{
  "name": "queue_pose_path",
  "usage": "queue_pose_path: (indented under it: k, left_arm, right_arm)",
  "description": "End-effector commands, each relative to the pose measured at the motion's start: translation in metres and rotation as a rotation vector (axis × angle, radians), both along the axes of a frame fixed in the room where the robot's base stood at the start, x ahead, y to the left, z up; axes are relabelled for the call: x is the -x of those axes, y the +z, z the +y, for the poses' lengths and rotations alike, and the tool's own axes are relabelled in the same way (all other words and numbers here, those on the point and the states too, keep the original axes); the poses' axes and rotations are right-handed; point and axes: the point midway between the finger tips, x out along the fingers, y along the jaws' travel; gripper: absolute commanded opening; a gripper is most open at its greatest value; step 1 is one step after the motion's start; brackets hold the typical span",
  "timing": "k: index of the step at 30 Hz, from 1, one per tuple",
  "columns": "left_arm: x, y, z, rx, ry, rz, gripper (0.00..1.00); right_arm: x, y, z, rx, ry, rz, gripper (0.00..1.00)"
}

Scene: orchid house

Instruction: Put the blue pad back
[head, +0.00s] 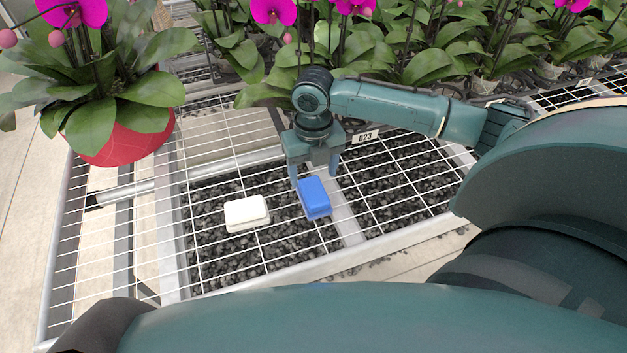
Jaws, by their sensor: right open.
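The blue pad (314,198) is a small block lying on the wire bench (215,270), near the middle of the view. My right gripper (313,181) points down at the far end of the blue pad. Its fingers are apart, one to the left of the pad's far end and one to the right. I cannot tell whether a finger touches it. A white pad (246,214) lies on the wire to the left of the blue pad. My left gripper is not in view.
A red pot (122,135) with a pink orchid stands at the back left of the bench. Several orchids with broad leaves (440,60) line the back. A label reading 023 (365,137) is behind my right gripper. The wire around the white pad is clear.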

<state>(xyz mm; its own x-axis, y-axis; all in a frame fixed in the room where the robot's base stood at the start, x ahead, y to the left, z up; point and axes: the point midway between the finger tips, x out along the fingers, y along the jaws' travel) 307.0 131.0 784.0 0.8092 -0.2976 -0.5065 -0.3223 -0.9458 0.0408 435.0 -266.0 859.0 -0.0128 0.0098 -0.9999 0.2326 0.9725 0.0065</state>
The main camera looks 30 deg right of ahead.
Motion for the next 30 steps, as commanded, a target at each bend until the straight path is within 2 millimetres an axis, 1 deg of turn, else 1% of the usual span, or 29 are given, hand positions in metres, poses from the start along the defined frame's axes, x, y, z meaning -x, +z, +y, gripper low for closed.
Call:
queue_pose_path:
  k: [1, 6, 9, 12, 16, 30]
  left_arm:
    - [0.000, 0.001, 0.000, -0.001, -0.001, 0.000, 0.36]
    - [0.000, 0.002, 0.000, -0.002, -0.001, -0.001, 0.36]
    - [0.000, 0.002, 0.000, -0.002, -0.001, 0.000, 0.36]
    - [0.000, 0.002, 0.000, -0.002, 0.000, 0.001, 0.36]
    - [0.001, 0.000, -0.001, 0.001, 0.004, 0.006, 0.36]
    - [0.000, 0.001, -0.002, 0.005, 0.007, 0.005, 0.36]
  right_arm:
    - [-0.001, 0.013, -0.001, 0.001, 0.000, -0.005, 0.66]
    - [-0.001, 0.047, 0.000, -0.001, 0.000, -0.002, 0.66]
    - [-0.001, 0.061, 0.000, -0.001, 0.000, -0.002, 0.66]
    - [-0.001, 0.069, -0.001, 0.000, -0.002, 0.000, 0.66]
    - [-0.001, 0.073, -0.001, 0.000, -0.002, 0.001, 0.66]
    - [-0.001, 0.072, -0.001, 0.000, -0.001, 0.001, 0.66]
